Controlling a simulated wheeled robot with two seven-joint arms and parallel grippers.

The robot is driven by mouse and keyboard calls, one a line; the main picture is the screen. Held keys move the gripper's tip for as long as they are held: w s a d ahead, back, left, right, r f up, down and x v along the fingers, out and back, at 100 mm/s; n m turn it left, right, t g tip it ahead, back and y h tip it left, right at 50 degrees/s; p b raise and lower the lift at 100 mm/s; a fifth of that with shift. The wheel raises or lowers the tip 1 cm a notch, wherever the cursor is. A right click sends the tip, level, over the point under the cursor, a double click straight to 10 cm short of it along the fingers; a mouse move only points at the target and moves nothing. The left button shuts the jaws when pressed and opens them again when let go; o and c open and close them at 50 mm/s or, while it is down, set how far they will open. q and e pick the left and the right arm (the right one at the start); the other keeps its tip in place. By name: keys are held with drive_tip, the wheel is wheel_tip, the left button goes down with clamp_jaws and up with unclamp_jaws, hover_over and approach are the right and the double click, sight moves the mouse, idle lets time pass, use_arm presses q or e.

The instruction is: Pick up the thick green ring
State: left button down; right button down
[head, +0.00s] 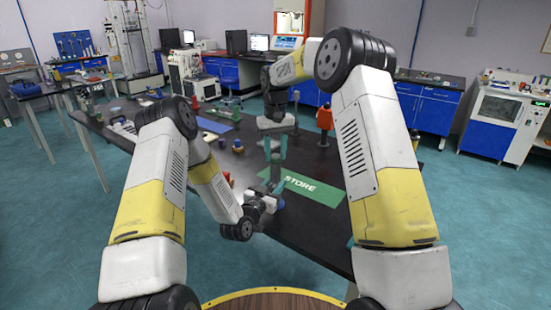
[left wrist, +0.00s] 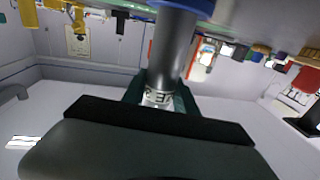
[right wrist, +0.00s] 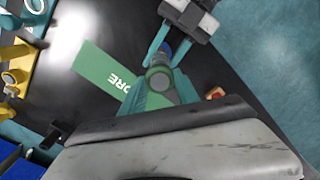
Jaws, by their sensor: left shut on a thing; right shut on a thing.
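My left gripper (head: 272,200) is shut on a dark grey cylinder (left wrist: 172,50), which has a blue end and a white label by the fingers. The blue end (head: 280,205) also shows low over the table in the head view. My right gripper (right wrist: 158,92) points down above the left one. Its teal fingers are shut on a round grey-green thing (right wrist: 160,79), seen end-on. I cannot tell whether this is a ring or the top of the cylinder. I cannot pick out a thick green ring for certain in any view.
A green mat marked STORE (head: 310,188) lies on the black table (head: 305,222), close beside the grippers. A blue mat (head: 213,125), an orange-red item (head: 325,118) and several small parts stand further back. Both arms are close together over the near part of the table.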

sight(275, 155)
drive_tip(key=shift+r, duration=0.1)
wheel_tip(275, 155, up, 15)
idle(0.9)
idle(0.4)
use_arm(q)
drive_tip(key=c, duration=0.9)
unclamp_jaws()
